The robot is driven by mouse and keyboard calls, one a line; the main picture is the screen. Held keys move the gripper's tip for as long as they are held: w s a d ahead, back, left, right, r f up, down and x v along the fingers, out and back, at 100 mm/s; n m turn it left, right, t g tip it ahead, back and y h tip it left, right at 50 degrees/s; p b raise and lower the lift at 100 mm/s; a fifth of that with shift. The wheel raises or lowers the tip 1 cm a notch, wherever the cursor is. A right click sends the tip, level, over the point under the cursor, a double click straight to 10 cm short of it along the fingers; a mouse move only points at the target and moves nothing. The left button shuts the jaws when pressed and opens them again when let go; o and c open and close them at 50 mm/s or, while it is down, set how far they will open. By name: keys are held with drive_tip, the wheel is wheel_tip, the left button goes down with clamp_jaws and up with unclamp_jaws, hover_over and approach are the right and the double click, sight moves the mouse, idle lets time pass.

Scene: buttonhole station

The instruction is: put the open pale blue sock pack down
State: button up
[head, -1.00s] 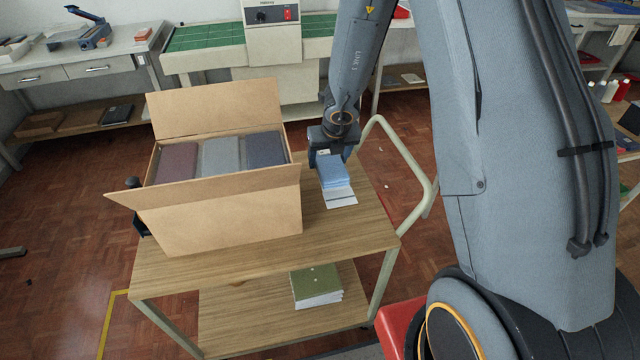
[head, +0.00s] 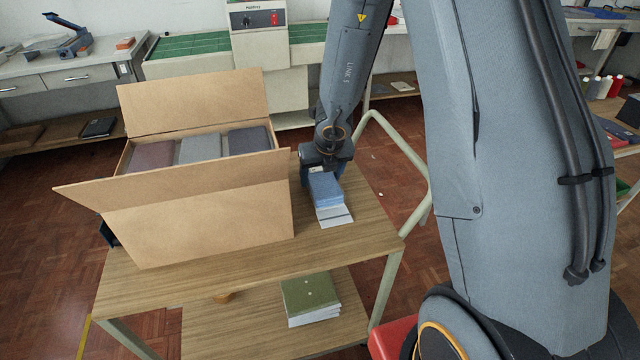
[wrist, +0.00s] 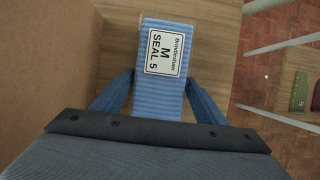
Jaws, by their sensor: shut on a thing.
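The pale blue sock pack (head: 326,189) is over the right part of the trolley's top (head: 340,250), beside the cardboard box. A pale flat piece (head: 335,216) shows at its near end; I cannot tell whether it belongs to the pack. In the wrist view the pack (wrist: 162,92) is ribbed blue with a white label reading M, SEAL 5. My gripper (head: 324,168) is shut on it, with a blue finger on each side in the wrist view (wrist: 162,88). I cannot tell whether the pack touches the top. Its end near the wrist is hidden.
An open cardboard box (head: 200,215) with several packs inside stands close on the left. The trolley's pale handle rail (head: 402,150) curves on the right. A green-topped stack (head: 310,298) lies on the lower shelf. The top's front right is bare.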

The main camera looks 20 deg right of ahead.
sight(325, 186)
drive_tip(key=shift+f+b, duration=0.3)
drive_tip(key=shift+f, duration=0.1)
drive_tip(key=o, duration=1.3)
drive_tip(key=shift+c, duration=0.2)
drive_tip(key=shift+r, duration=0.1)
drive_tip(key=p+v, duration=0.9)
drive_tip(key=v, duration=0.2)
drive_tip(key=shift+s+r+p, duration=0.15)
drive_tip(key=shift+r+p, duration=0.1)
drive_tip(key=shift+p, duration=0.1)
drive_tip(key=s+a+r+n+g+y, duration=0.15)
drive_tip(key=s+r+n, duration=0.3)
drive_tip(key=n, duration=0.65)
drive_tip(key=s+a+r+n+t+y, duration=0.1)
drive_tip(key=s+a+r+n, duration=0.3)
drive_tip(key=n, duration=0.6)
drive_tip(key=s+d+r+n+g+h, duration=0.1)
drive_tip(key=s+d+n, duration=0.1)
drive_tip(key=s+n, duration=0.4)
drive_tip(key=s+d+n+g+h, duration=0.1)
drive_tip(key=s+d+n, duration=0.2)
drive_tip(key=s+n, duration=0.3)
drive_tip(key=n, duration=0.3)
drive_tip(key=shift+d+r, duration=0.2)
drive_tip(key=shift+r, duration=0.15)
